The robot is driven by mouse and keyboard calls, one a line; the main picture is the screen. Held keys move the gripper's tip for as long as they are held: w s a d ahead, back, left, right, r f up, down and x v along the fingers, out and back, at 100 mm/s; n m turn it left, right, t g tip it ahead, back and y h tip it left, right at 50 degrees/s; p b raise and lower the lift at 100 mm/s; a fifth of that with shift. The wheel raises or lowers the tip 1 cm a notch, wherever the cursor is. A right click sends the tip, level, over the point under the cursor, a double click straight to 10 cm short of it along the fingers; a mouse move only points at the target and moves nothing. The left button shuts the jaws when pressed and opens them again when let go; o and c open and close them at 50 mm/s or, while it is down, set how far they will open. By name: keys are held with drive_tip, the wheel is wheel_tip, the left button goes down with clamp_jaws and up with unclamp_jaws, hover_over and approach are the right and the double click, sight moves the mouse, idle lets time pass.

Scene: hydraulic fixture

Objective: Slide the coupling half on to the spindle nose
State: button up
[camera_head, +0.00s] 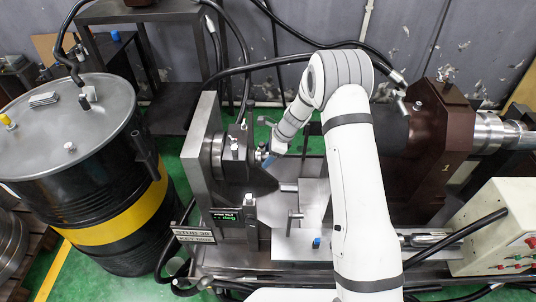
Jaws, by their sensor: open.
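My gripper (267,158) is open and small in the view, at the end of my white arm. It is beside the dark block of the grey fixture (200,130), left of centre. A round steel part (217,150) sits between the fixture's upright plate and that dark block. I cannot tell for sure whether it is the coupling half or the spindle nose. A short steel rod (288,187) lies level to the right of the dark block. My arm hides part of the middle of the bench. Whether the fingers touch anything cannot be made out.
A black drum (50,215) with a yellow band stands left. A brown housing (436,150) with a steel shaft (500,135) is right, above a control box (505,235). Hoses cross behind and in front.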

drive_tip(key=s+d+r+n+h, duration=0.1)
drive_tip(key=s+d+r+n, duration=0.25)
drive_tip(key=r, duration=0.45)
drive_tip(key=s+d+r+n+t, duration=0.1)
drive_tip(key=s+d+r+n, duration=0.15)
drive_tip(key=s+r, duration=0.4)
drive_tip(key=s+d+r+n+h, duration=0.1)
drive_tip(key=s+d+r+n, duration=0.2)
drive_tip(key=r, duration=0.6)
drive_tip(key=s+d+r+n+h, duration=0.1)
drive_tip(key=s+d+n, duration=0.2)
drive_tip(key=s, duration=0.3)
drive_tip(key=s+d+r+n+t+h, duration=0.1)
drive_tip(key=s+d+r+n, duration=0.1)
drive_tip(key=s, duration=0.5)
drive_tip(key=s+d+r+n+t+h, duration=0.1)
drive_tip(key=s+d+r+n, duration=0.1)
drive_tip(key=s, duration=0.5)
drive_tip(key=shift+s+d+n+b, duration=0.25)
drive_tip(key=shift+d+n+b, duration=0.2)
drive_tip(key=shift+d+n, duration=0.55)
drive_tip(key=shift+d, duration=0.15)
drive_tip(key=shift+d, duration=0.1)
drive_tip(key=shift+c, duration=0.3)
